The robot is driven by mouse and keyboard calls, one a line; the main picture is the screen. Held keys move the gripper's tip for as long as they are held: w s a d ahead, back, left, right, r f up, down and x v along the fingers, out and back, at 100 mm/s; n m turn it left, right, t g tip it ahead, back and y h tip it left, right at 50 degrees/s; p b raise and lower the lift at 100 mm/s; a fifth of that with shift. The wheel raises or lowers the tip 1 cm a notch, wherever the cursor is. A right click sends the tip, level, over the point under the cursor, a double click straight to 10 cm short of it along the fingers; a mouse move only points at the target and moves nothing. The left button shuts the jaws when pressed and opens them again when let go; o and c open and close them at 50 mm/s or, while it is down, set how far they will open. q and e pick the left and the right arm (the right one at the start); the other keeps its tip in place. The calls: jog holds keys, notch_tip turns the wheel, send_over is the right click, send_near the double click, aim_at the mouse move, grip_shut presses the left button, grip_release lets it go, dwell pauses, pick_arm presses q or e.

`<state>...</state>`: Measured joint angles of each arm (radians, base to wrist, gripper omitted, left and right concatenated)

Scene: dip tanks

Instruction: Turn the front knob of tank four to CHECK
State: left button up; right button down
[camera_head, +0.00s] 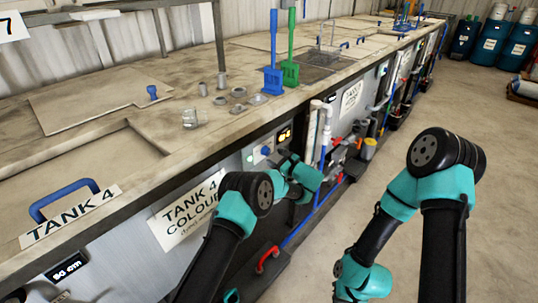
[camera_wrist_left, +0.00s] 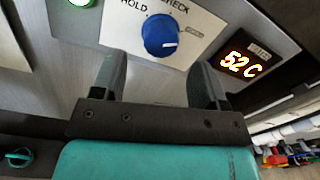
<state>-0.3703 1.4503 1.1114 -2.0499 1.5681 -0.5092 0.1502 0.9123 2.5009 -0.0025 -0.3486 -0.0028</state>
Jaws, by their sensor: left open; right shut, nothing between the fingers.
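The blue front knob (camera_wrist_left: 160,35) sits on a white plate (camera_wrist_left: 120,32) lettered HOLD and CHECK in the left wrist view. A third small label at its right is unreadable. The knob's white mark lies at its right side, away from CHECK above. The knob also shows small on the tank four front (camera_head: 265,151) in the head view. My left gripper (camera_wrist_left: 157,68) is open, with its fingers short of the knob and to either side of it, apart from it. My right wrist shows low in the head view, but its fingers are out of view.
A lit 52 C display (camera_wrist_left: 241,63) is right of the knob, and a green lamp (camera_wrist_left: 82,2) is left. A teal valve handle (camera_wrist_left: 19,157) is lower left. Pipes (camera_head: 322,145) stand right of the panel.

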aim_at(268, 153)
pick_arm(q)
jog(key=shift+x, duration=2.2)
jog(key=c, duration=0.9)
